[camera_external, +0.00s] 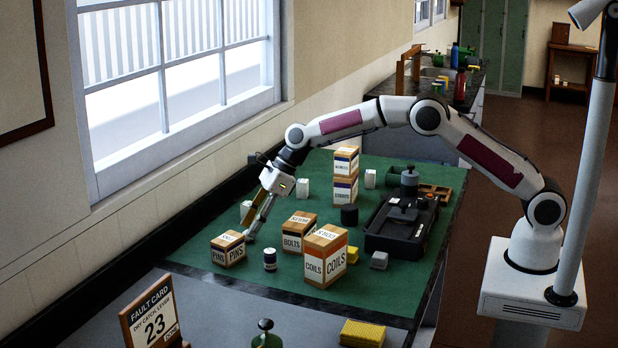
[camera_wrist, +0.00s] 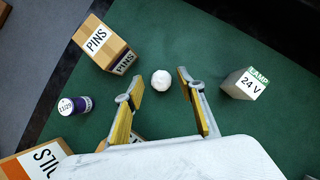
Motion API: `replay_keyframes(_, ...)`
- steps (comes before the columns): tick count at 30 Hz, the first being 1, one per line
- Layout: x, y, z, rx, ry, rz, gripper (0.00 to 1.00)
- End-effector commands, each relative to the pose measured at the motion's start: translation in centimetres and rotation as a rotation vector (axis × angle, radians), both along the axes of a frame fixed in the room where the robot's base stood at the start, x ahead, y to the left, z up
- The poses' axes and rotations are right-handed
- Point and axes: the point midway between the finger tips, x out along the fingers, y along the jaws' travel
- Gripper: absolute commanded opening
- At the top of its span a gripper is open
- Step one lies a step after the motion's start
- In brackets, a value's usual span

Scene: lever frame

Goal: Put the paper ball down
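The paper ball (camera_wrist: 161,80) is a small white crumpled lump. In the wrist view it sits against the green mat, in the gap near my fingertips, with green showing on both sides of it. My gripper (camera_wrist: 153,86) is open, its yellow-padded fingers spread apart and not touching the ball. The ball is too small to make out surely there.
The PINS box (camera_wrist: 108,45) stands at upper left in the wrist view, a dark labelled cylinder (camera_wrist: 75,105) at left, and a LAMP 24 V box (camera_wrist: 243,84) at right. BOLTS (camera_external: 298,233) and COILS (camera_external: 325,257) boxes stand nearby. Green mat (camera_wrist: 215,40) is clear beyond the ball.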

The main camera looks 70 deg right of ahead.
Motion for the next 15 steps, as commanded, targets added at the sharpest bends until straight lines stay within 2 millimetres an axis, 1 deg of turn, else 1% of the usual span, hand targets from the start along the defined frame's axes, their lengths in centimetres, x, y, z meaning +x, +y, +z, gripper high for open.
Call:
replay_keyframes(1, -0.2, -0.3, 0.6, 0.0, -0.001, -0.001, 0.39)
replay_keyframes(15, -2.6, -2.4, 5.6, 0.0, -0.001, -0.001, 0.39)
